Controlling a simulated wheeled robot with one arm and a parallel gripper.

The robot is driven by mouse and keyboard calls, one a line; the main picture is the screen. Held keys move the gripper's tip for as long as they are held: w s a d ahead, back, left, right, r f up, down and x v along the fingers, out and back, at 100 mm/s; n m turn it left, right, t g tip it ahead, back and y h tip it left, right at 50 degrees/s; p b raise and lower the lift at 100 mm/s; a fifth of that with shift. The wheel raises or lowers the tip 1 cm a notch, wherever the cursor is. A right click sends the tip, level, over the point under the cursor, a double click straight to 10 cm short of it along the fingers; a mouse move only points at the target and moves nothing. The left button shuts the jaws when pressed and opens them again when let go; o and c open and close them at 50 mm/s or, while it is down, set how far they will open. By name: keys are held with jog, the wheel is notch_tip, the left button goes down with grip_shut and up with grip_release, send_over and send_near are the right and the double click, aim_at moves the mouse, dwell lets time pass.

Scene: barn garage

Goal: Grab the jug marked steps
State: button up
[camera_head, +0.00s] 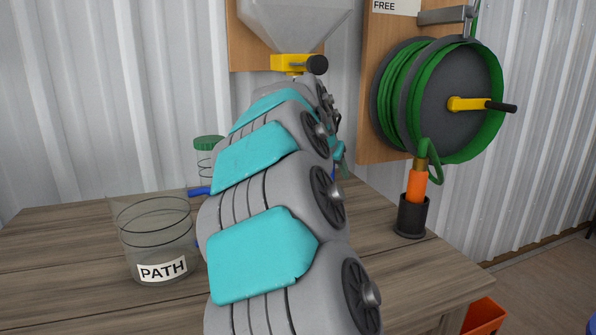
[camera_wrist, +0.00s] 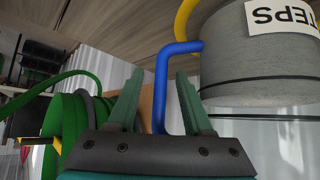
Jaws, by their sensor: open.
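The jug with the label reading "TEPS" (camera_wrist: 250,62) is at the upper right of the wrist view, grey with dark bands. Its label is upside down and cut off by the frame edge. A blue bent bar, seemingly its handle (camera_wrist: 162,88), runs from its side and turns down. My gripper (camera_wrist: 159,78) is open, and the blue bar appears between its two green fingers, with no visible grip. In the head view my arm hides the gripper and this jug. A clear jug marked PATH (camera_head: 150,238) stands on the table at left.
The wooden table (camera_head: 60,240) has free room at left. A green-lidded container (camera_head: 208,143) and a blue piece (camera_head: 199,191) show beside my arm. A black holder (camera_head: 411,216) stands at right, below the green hose reel (camera_head: 440,98). A hopper (camera_head: 295,22) hangs behind.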

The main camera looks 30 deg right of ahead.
jog(key=shift+w+d+f, duration=0.1)
jog(key=shift+d+f, duration=0.1)
jog(key=shift+f, duration=0.05)
grip_shut()
jog(key=shift+r, duration=0.1)
dwell(1.2)
